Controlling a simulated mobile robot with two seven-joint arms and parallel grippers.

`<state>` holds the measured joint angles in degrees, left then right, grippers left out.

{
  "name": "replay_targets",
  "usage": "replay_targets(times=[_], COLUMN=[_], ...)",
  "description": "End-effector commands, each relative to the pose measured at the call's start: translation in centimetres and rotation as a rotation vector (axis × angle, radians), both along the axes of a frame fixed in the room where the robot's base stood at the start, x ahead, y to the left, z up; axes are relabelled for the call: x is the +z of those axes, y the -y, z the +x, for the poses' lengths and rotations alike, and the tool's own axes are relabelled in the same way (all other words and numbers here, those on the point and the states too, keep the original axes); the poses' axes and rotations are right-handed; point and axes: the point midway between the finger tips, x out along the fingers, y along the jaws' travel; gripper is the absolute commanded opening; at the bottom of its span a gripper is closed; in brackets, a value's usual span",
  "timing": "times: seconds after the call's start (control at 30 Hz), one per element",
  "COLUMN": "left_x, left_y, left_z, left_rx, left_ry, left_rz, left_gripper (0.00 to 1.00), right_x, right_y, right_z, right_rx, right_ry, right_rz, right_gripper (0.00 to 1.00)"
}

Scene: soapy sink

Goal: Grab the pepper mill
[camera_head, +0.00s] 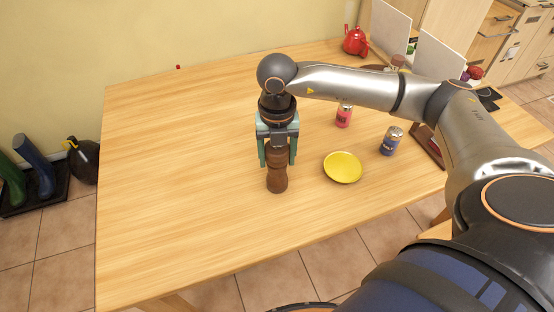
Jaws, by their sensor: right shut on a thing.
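The brown wooden pepper mill (277,180) stands upright on the wooden table, left of the yellow plate. My right gripper (277,158) comes down over it from above and is shut on its upper part, with one teal finger on each side. The top of the mill is hidden by the gripper. My left gripper is not in view.
A yellow plate (343,167) lies just right of the mill. A blue shaker (390,141) and a pink-red shaker (344,116) stand beyond it. A red teapot (355,41) is at the back right. The left half of the table (170,170) is clear.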

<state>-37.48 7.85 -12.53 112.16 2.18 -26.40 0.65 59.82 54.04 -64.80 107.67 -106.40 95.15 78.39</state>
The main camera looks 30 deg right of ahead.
Motion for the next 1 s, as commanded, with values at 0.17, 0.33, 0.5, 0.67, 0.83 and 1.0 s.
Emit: replay_targets(times=[0.17, 0.33, 0.5, 0.67, 0.83, 1.0], left_x=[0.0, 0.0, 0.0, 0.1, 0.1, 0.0], left_y=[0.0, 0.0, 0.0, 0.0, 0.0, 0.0], left_z=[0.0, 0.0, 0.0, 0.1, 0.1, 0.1], left_rx=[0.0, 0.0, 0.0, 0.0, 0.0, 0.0], left_ry=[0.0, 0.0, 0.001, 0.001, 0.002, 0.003], left_rz=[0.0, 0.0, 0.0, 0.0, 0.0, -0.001], left_gripper=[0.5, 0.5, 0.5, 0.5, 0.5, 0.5], right_x=[0.0, 0.0, 0.1, 0.1, 0.6, 2.5], right_y=[0.0, 0.0, 0.0, 0.0, 0.0, 0.0], right_z=[0.0, 0.0, 0.0, 0.0, 0.1, 0.2], right_rx=[0.0, 0.0, 0.0, 0.0, 0.0, 0.0], right_ry=[0.0, 0.0, 0.001, 0.001, 0.002, 0.006], right_rz=[0.0, 0.0, 0.0, 0.0, 0.0, 0.001], right_gripper=[0.01, 0.0, 0.0, 0.0, 0.0, 0.0])
